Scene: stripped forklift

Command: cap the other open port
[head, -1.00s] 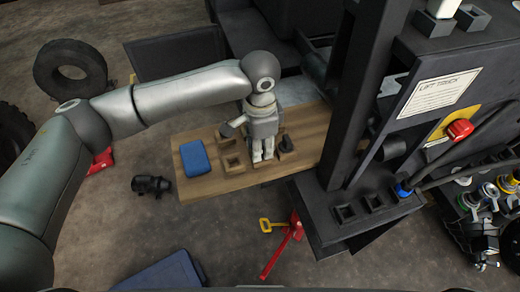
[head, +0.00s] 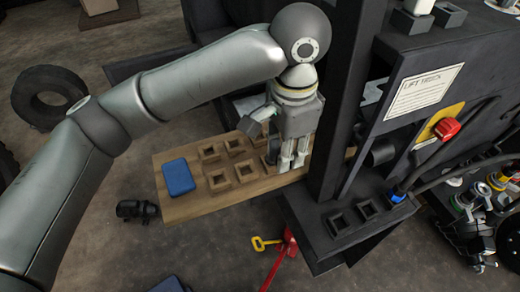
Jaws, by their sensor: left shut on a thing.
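My left gripper (head: 291,166) points down at the right part of a wooden board (head: 200,208). It is shut on a small piece, mostly hidden by the fingers. A dark piece (head: 271,152) shows at the left side of the fingers; I cannot tell whether it is the held one. On the right, a dark round stub (head: 380,152) sticks out of the black forklift body. A blue fitting (head: 397,194) with a dark hose sits below it. I cannot tell for sure which port is open. My right gripper is not in view.
Several empty square wooden holders (head: 220,180) and a blue box (head: 178,177) are on the board. A black upright (head: 346,95) stands right of my gripper. Black square sockets (head: 340,222) line the forklift ledge. A red lever (head: 446,128) sits at the right.

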